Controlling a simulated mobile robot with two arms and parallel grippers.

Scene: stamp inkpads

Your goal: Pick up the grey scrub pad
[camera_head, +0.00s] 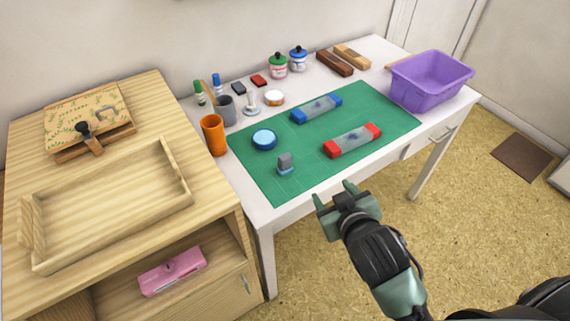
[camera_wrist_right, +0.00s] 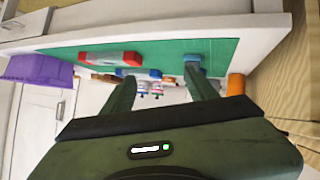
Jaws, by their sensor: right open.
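A small grey block with a light blue base (camera_head: 286,161) stands near the front left of the green mat (camera_head: 258,172); it looks like the grey scrub pad, but I cannot be sure. In the right wrist view a blue-grey piece (camera_wrist_right: 194,58) shows beyond one fingertip, probably the same thing. My right gripper (camera_head: 334,193) is open and empty, in front of the table's front edge, to the right of and nearer than the grey block. It also shows in the right wrist view (camera_wrist_right: 160,76). My left gripper is not in view.
On the mat lie a blue round tin (camera_head: 264,138), a blue-ended case (camera_head: 317,109) and a red-ended case (camera_head: 352,140). An orange cup (camera_head: 213,139) stands left of the mat, a purple bin (camera_head: 432,88) at right. A wooden cabinet (camera_head: 215,225) adjoins the table's left.

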